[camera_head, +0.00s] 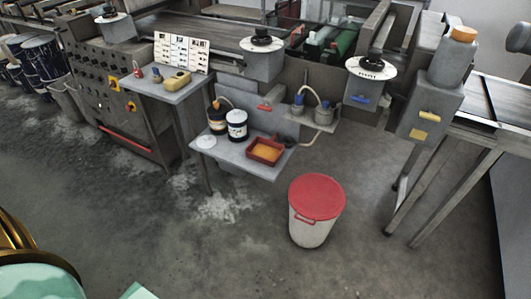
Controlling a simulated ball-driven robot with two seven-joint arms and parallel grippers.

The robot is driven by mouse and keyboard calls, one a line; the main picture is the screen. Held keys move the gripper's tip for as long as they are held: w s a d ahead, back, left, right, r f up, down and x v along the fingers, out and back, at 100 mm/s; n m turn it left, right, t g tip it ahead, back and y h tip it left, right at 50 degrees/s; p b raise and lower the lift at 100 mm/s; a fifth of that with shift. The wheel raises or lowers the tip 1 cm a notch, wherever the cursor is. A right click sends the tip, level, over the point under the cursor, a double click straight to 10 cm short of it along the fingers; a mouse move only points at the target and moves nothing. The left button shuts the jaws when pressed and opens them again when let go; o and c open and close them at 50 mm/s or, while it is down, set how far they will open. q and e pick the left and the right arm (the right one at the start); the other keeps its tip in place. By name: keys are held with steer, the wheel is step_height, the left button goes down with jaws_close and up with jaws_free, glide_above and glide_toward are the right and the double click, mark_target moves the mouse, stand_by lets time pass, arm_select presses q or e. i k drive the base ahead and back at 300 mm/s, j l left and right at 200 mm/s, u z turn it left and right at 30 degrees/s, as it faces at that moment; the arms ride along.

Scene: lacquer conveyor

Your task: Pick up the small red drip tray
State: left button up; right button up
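The small red drip tray (262,161) sits on a low grey shelf (228,157) at the front of the machine, near the shelf's right side. It is a shallow rectangular tray with red walls and an orange-yellow inside. A white tin with a dark band (237,126) and a dark bottle with an orange cap (216,117) stand to its left on the same shelf. Neither of my grippers shows in the head view, so I cannot see whether they are open or shut. Nothing is touching the tray from above.
A white bin with a red lid (316,198) stands on the floor in front, right of the shelf. A higher side table (178,95) is to the left.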

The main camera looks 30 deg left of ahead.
mark_target(264, 151)
steer(key=z, duration=11.1)
steer(key=i+j, duration=0.3)
steer(key=j, duration=0.15)
steer(key=i+j+u, duration=0.1)
steer(key=i+j, duration=0.2)
steer(key=j, duration=0.2)
steer(key=i+j, duration=0.3)
steer(key=j, duration=0.15)
